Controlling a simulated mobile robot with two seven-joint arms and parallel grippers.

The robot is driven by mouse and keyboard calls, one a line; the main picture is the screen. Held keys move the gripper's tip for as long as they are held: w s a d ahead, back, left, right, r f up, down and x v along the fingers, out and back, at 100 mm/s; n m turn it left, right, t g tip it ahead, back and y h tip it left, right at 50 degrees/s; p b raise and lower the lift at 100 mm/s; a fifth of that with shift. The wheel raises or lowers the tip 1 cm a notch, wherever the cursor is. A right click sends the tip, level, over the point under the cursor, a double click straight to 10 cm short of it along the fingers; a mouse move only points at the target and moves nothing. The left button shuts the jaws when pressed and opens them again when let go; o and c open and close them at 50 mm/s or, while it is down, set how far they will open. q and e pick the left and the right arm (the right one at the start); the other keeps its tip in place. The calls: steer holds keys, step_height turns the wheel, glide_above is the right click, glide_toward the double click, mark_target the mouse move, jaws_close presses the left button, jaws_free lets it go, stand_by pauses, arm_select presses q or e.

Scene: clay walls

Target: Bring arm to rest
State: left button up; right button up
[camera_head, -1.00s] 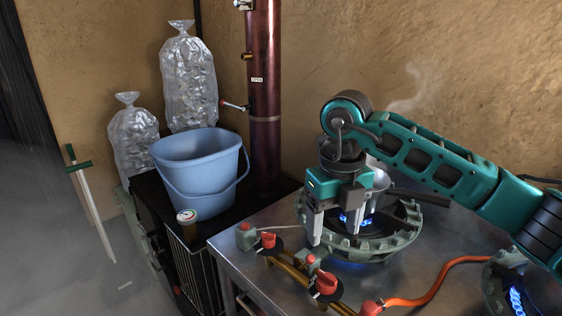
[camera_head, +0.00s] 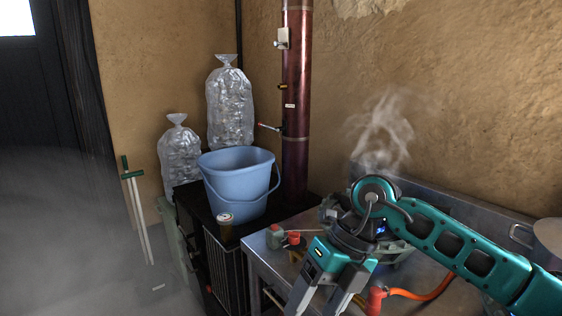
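My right arm comes in from the right, over the metal stove table (camera_head: 262,262). My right gripper (camera_head: 318,302) points down at the table's front edge, at the bottom of the picture. Its two fingers are apart with nothing seen between them; their tips run to the picture's lower edge. My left gripper is out of view. The gas burner (camera_head: 398,254) is mostly hidden behind my wrist, with a bit of blue flame showing. Steam rises behind the arm.
A blue bucket (camera_head: 238,190) stands on a black cabinet left of the table, beside a dark red pipe (camera_head: 297,110). Two filled clear bags (camera_head: 230,105) are behind it. Red knobs (camera_head: 376,300) and an orange hose (camera_head: 425,294) lie near the gripper. A metal pot (camera_head: 548,240) is at the right edge.

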steer(key=s+a+r+m+g+y+p, duration=0.15)
steer(key=s+a+r+m+y, duration=0.35)
steer(key=a+y, duration=0.75)
steer(key=w+d+f+m+t+p, duration=0.1)
steer(key=w+d+m+t, duration=0.3)
steer(key=m+t, duration=0.5)
steer(key=w+d+f+m+t, duration=0.1)
steer(key=d+m+t, duration=0.5)
steer(key=m+t, duration=0.35)
steer(key=d+f+m+t+h, duration=0.3)
steer(key=d+f+m+h, duration=0.3)
steer(key=f+m+h, duration=0.25)
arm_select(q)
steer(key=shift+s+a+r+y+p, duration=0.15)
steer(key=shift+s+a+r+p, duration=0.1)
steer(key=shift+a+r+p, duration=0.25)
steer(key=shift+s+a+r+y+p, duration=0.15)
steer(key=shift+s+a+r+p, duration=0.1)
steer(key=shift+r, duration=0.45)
arm_select(e)
steer(key=s+d+f+m+g+h, duration=0.3)
steer(key=s+f, duration=0.3)
steer(key=f, duration=0.2)
steer(key=s+d+f+m+g+h, duration=0.2)
steer(key=s+d+f+g+h, duration=0.1)
steer(key=f, duration=0.5)
steer(key=s+d+g, duration=0.1)
steer(key=s+d, duration=0.1)
steer(key=s, duration=0.1)
steer(key=shift+s+d+m+h, duration=0.4)
